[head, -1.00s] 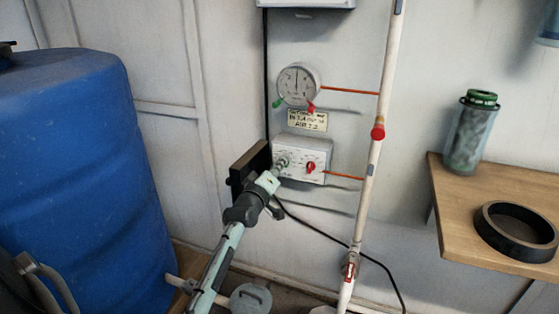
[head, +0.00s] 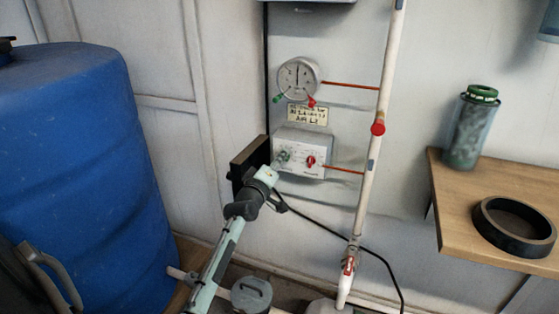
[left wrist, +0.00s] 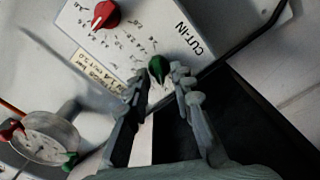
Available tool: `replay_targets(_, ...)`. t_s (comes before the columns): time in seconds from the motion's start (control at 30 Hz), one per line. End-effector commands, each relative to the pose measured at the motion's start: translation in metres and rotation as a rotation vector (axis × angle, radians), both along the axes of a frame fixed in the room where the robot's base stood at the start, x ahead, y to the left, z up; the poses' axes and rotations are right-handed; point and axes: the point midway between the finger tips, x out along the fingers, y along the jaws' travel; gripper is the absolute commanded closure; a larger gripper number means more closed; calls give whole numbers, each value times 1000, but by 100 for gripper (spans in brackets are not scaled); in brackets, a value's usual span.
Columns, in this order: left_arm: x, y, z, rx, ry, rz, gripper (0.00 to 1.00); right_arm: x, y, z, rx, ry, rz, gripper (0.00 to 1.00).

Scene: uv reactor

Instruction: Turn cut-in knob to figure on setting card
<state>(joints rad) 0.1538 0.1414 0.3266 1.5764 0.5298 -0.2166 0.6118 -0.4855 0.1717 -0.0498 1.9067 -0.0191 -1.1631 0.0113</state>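The white control box (head: 314,143) is on the wall, with a red knob (head: 310,161) on its right. In the left wrist view, the green knob (left wrist: 158,67) is beside the printed word CUT-IN. My left gripper (left wrist: 160,78) is open, with one fingertip on each side of the green knob; I cannot tell whether they touch it. In the head view my left gripper (head: 280,163) is at the box's left side and hides part of it. The cream setting card (head: 307,114) is above the box; its figures are too blurred to read surely. My right gripper is out of view.
A round gauge (head: 298,78) with red and green tabs is above the card. A white pipe (head: 376,110) runs right of the box. A blue barrel (head: 75,160) stands left; a wooden shelf (head: 460,190) with a black ring (head: 490,238) is at right.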

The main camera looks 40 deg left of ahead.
Motion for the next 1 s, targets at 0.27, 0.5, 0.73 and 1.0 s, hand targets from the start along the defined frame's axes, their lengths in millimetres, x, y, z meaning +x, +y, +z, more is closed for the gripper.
replay_targets(0.27, 0, 0, 0, 1, 0, 0, 71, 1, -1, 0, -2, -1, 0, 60)
replay_targets(0.5, -23, -5, -1, 1, 1, 0, 71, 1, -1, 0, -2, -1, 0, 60)
replay_targets(0.73, -72, -18, -2, 0, 4, 0, 71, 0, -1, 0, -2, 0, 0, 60)
replay_targets(1.0, -111, -27, 0, 0, 1, 0, 71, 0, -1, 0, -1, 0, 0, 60)
